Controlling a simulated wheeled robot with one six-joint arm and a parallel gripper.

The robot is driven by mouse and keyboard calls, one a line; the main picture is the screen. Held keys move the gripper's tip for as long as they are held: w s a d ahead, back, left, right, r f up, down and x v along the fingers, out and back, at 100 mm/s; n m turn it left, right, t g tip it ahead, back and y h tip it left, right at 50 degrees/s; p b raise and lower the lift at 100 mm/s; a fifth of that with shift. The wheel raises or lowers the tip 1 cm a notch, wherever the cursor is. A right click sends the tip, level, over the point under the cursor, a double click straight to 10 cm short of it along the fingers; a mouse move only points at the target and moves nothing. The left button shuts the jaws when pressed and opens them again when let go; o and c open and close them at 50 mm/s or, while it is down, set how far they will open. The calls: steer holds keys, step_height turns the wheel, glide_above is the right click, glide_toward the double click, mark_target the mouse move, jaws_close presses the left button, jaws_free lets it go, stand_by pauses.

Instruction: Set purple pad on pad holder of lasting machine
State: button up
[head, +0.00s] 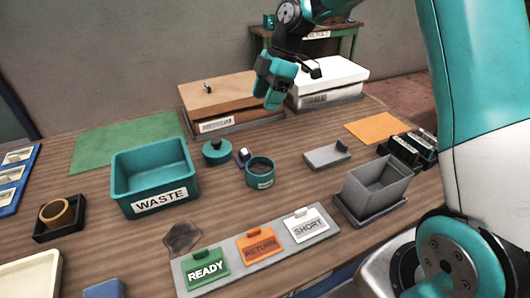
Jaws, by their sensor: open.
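A small purple and white item (243,156), probably the purple pad, stands on the wooden table between a round teal knobbed lid (216,151) and a teal cup (260,171). It is too small to make out its exact shape. My gripper (270,98) hangs high, open, in front of the boxes at the back, with nothing visible in it. It is apart from the purple item, above and to its right in the picture. I cannot pick out a lasting machine or its pad holder for certain.
A teal WASTE bin (118,178) stands left of the lid. A brown box (190,99) and a white box (345,75) stand behind. A grey bin (376,184) and low grey tray (319,157) are at right. READY, RETURN and SHORT cards stand on a front strip (232,273).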

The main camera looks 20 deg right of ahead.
steer(key=p, duration=0.2)
glide_toward(249, 150)
steer(key=x, duration=0.4)
steer(key=shift+s+d+f, duration=0.15)
steer(key=shift+d+f, duration=0.15)
steer(key=shift+f, duration=0.2)
steer(key=shift+a+p+x, duration=0.15)
steer(key=shift+p+x, duration=0.5)
steer(key=shift+x, duration=0.9)
steer(key=shift+a+p+x, duration=0.15)
steer(key=shift+p+x, duration=0.5)
steer(key=shift+x, duration=0.9)
steer(key=shift+r, duration=0.2)
steer(key=c, duration=0.6)
steer(key=shift+r, duration=0.1)
steer(key=shift+c, duration=0.2)
